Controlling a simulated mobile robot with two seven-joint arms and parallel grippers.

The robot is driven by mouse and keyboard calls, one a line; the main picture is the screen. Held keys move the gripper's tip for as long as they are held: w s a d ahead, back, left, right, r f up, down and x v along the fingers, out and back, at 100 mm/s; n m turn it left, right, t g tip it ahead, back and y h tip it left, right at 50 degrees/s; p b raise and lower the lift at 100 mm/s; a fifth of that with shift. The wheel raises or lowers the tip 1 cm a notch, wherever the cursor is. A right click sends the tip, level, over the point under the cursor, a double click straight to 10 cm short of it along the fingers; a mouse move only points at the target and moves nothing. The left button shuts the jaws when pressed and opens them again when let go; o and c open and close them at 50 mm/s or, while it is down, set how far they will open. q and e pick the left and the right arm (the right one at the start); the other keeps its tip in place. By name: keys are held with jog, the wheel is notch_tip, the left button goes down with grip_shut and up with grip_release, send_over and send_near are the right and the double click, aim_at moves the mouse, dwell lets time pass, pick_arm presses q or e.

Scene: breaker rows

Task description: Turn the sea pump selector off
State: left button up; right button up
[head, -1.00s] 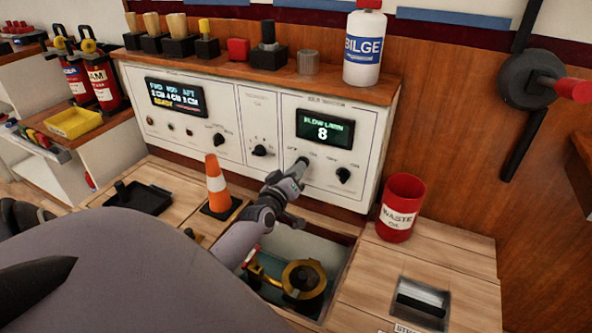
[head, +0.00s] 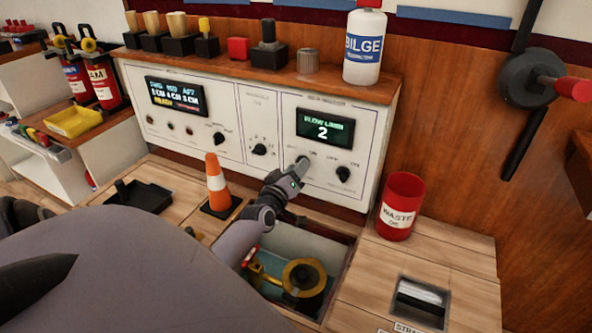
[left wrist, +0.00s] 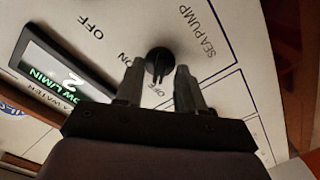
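The sea pump selector (left wrist: 158,62) is a small black knob on the white panel, beside the words SEA PUMP in the left wrist view. Its narrow pointer end seems turned toward the nearer OFF label. My left gripper (left wrist: 160,68) has one finger on each side of the knob, with small gaps showing. In the head view my left gripper (head: 302,162) is at the panel below the flow display (head: 325,127) and hides the selector. The display reads 2. My right gripper is not in view.
A second black knob (head: 343,174) sits close to the right. An orange cone (head: 216,185) stands left of my arm, and a red waste bin (head: 400,207) stands right.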

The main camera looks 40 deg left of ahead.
pick_arm(q)
jog(key=p+v, duration=0.2)
jog(key=v, duration=0.5)
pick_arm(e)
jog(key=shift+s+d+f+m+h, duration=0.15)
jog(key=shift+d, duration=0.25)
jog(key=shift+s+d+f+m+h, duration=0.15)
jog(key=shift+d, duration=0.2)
